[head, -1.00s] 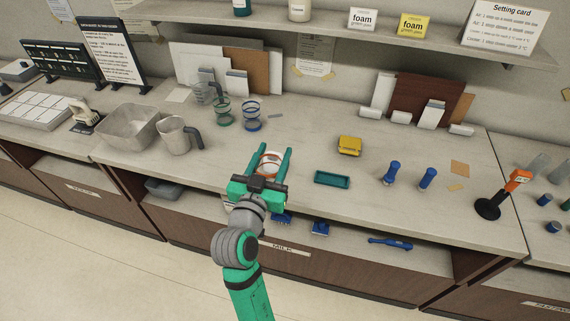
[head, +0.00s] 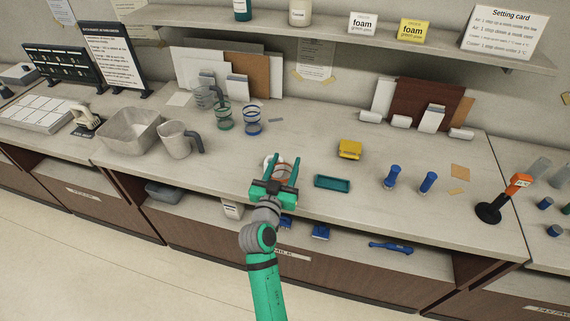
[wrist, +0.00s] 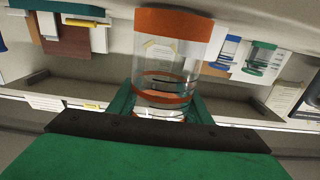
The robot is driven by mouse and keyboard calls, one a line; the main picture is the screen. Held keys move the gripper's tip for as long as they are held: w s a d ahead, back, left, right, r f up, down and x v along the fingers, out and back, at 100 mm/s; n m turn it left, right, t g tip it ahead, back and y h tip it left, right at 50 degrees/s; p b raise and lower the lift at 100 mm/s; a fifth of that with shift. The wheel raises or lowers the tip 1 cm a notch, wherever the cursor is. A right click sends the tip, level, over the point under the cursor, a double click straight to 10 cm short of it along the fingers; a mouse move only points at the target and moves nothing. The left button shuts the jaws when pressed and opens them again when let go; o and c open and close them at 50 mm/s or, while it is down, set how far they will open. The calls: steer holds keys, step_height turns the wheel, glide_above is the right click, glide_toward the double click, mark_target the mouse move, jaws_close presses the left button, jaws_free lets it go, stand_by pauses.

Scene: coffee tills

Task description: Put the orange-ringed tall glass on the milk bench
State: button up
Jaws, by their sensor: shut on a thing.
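The orange-ringed tall glass (wrist: 172,52) is clear, with a broad orange band at one end and thinner orange rings. It is held between the green fingers of my gripper (head: 279,167), which is shut on it. In the head view the glass (head: 271,163) is partly hidden behind the gripper. The gripper is over the front part of the milk bench (head: 222,165), whose front carries a "MILK" label. I cannot tell whether the glass touches the bench top.
A green-ringed glass (head: 224,118) and a blue-ringed glass (head: 252,121) stand behind. Bare bench lies around the gripper.

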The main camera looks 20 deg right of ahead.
steer(key=shift+f, duration=0.15)
steer(key=o, duration=1.4)
